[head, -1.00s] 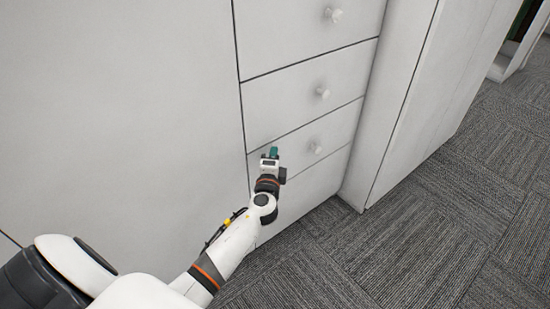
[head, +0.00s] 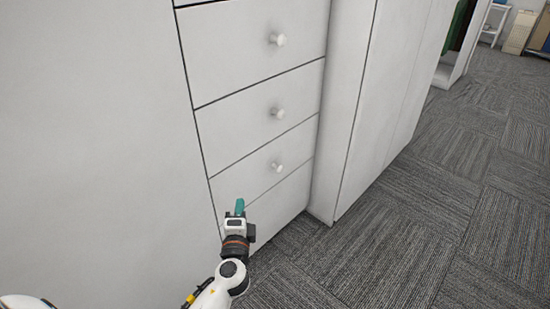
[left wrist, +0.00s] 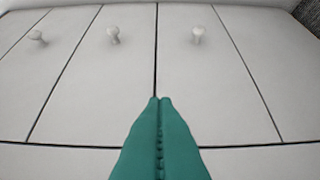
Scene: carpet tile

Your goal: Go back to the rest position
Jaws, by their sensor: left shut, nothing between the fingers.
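My left gripper (head: 240,205) reaches in from the bottom of the head view, with its green fingers pointing at the lower drawers. In the left wrist view its green fingers (left wrist: 160,104) are pressed together with nothing between them. It is in front of the white drawer stack (head: 262,98); whether it touches the front I cannot tell. The drawers are shut, and their round white knobs, such as the lowest visible one (head: 277,168), are free of the gripper. The right gripper is not in view.
A tall white cabinet (head: 356,110) stands to the right of the drawers. A plain white panel (head: 90,130) fills the left. Grey carpet tile (head: 430,230) is open at the right. A small white stand (head: 496,22) is far off at the top right.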

